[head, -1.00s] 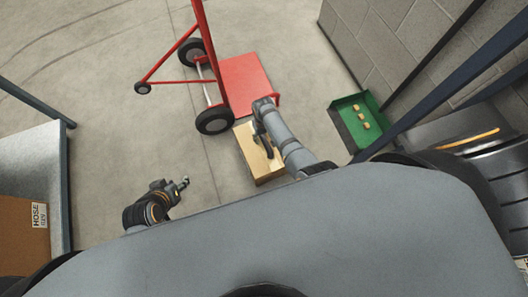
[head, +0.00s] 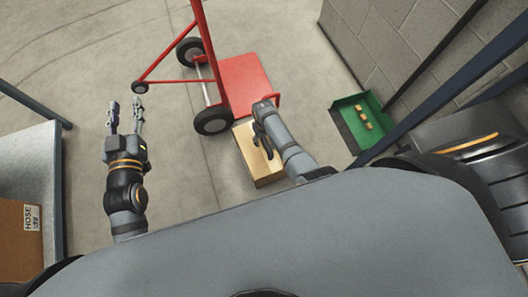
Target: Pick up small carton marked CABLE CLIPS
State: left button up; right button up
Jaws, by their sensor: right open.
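A light tan carton (head: 247,145) sits on or just above the floor, beside the red plate of a hand truck. No lettering on it can be read, so I cannot tell whether it is the CABLE CLIPS carton. My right arm crosses over it, and my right gripper (head: 266,146) points down over its top, open; whether it touches the carton is unclear. My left gripper (head: 126,112) is at the left over bare floor, its two fingers apart and empty, pointing away from me.
The red hand truck (head: 245,82) with black wheels stands behind the carton. A green tray (head: 347,119) holding several small yellow pieces lies by the block wall (head: 378,45). A brown carton marked HOSE (head: 16,250) rests on a grey table (head: 28,165) at left.

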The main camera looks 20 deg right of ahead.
jog(key=shift+f, duration=0.3)
grip_shut()
pick_arm(q)
notch_tip(320, 180, up, 7)
jog(key=t, duration=0.3)
jog(key=shift+f, duration=0.2)
jog(key=shift+w, duration=0.1)
